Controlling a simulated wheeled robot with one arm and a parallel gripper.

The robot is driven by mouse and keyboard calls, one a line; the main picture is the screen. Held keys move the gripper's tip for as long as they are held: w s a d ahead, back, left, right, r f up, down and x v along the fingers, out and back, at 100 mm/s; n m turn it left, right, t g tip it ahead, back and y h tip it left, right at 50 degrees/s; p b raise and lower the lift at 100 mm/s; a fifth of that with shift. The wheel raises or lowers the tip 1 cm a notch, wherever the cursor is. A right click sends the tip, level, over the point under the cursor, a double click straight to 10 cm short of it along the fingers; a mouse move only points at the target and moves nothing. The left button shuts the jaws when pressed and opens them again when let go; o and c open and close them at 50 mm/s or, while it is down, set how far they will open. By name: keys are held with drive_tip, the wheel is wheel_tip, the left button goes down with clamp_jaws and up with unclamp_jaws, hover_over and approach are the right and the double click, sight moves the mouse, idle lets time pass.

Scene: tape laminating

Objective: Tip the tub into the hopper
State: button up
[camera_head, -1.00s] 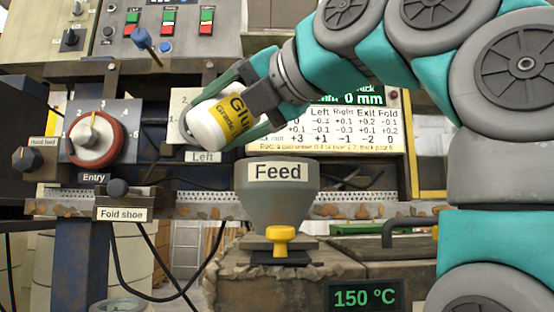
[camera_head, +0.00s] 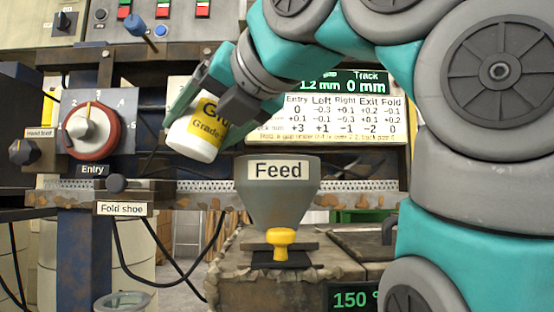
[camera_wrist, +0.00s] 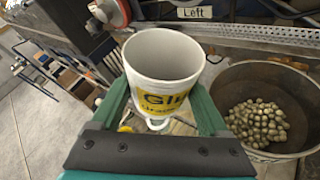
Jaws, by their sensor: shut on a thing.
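My gripper (camera_head: 196,115) is shut on a white tub (camera_head: 192,141) with a yellow "Glue Grade" label. In the head view the tub is slightly tilted, above and left of the grey hopper (camera_head: 277,198) marked "Feed". It is apart from the hopper. In the wrist view the fingers (camera_wrist: 160,100) clasp the tub (camera_wrist: 165,58) from both sides. Its open mouth shows a bare grey inside, and I see no pellets in the visible part. The hopper (camera_wrist: 292,76) stands to the right in that view, with a pile of tan pellets inside.
A yellow knob (camera_head: 281,240) sits below the hopper. A sign board (camera_head: 335,118) stands behind the hopper.

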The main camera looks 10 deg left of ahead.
sight(199, 152)
drive_tip(key=shift+n+t+h, duration=0.3)
drive_tip(key=shift+n+h, duration=0.1)
drive_tip(key=shift+n, duration=0.3)
drive_tip(key=f+b, duration=0.2)
drive_tip(key=f, duration=0.1)
drive_tip(key=a+f, duration=0.1)
drive_tip(key=shift+s+f+b, duration=0.2)
drive_tip(key=shift+s+b, duration=0.2)
drive_tip(key=shift+s+a+f+n+h+p, duration=0.4)
drive_tip(key=shift+a+n+h, duration=0.15)
drive_tip(key=shift+n, duration=0.25)
drive_tip(key=shift+r, duration=0.15)
drive_tip(key=shift+r, duration=0.1)
